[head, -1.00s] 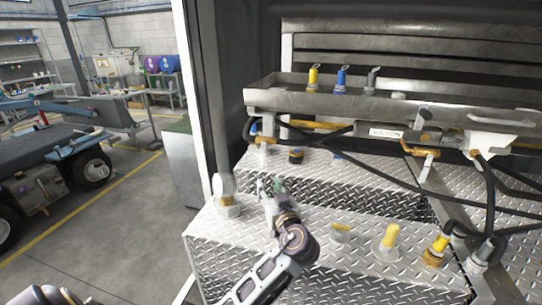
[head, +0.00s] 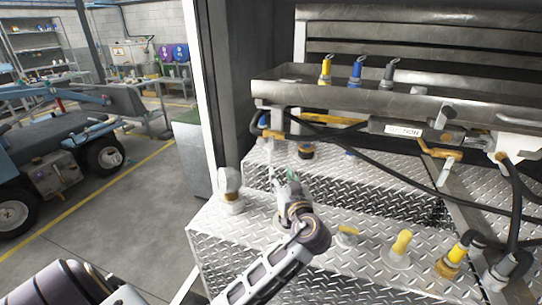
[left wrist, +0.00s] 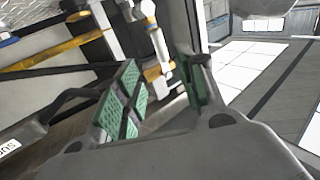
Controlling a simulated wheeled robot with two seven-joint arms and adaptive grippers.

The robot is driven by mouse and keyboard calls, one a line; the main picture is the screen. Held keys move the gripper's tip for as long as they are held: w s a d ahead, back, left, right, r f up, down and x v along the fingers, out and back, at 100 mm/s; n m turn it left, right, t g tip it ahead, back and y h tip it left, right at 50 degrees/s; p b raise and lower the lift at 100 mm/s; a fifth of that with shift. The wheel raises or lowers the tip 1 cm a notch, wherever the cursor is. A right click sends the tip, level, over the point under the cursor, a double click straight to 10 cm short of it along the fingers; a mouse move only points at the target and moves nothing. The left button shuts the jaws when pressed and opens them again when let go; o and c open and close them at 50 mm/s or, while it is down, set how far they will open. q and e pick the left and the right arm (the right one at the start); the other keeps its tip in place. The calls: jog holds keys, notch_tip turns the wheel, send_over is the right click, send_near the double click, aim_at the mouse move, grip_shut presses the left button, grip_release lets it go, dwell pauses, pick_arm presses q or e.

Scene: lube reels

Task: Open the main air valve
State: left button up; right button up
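A small valve with a yellow-orange handle (head: 274,134) hangs under the left end of the metal tray; I cannot read a label on it. In the left wrist view a yellow-orange handle (left wrist: 159,74) on a white pipe shows beyond the fingers, apparently the same valve. My left gripper (head: 283,177) is below and in front of it in the head view. In the left wrist view the left gripper's green-padded fingers (left wrist: 161,92) are apart, with nothing between them. My right gripper is not in view.
The metal tray (head: 345,94) holds yellow, blue and grey handles. Black hoses and a suction label (head: 404,130) are below it. The diamond-plate deck (head: 290,240) carries a white fitting (head: 230,190) and yellow caps. A dark cabinet post stands left of the valve.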

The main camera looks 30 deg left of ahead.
aim_at(271, 156)
pick_arm(q)
jog(key=p+x, duration=0.1)
jog(key=x, duration=1)
jog(key=shift+w+a, duration=0.2)
jog(key=shift+a, duration=0.05)
jog(key=shift+w+a+p, duration=0.3)
jog(key=shift+w+a, duration=0.1)
jog(key=shift+a, duration=0.05)
jog(key=shift+w+a, duration=0.2)
jog(key=shift+a, duration=0.05)
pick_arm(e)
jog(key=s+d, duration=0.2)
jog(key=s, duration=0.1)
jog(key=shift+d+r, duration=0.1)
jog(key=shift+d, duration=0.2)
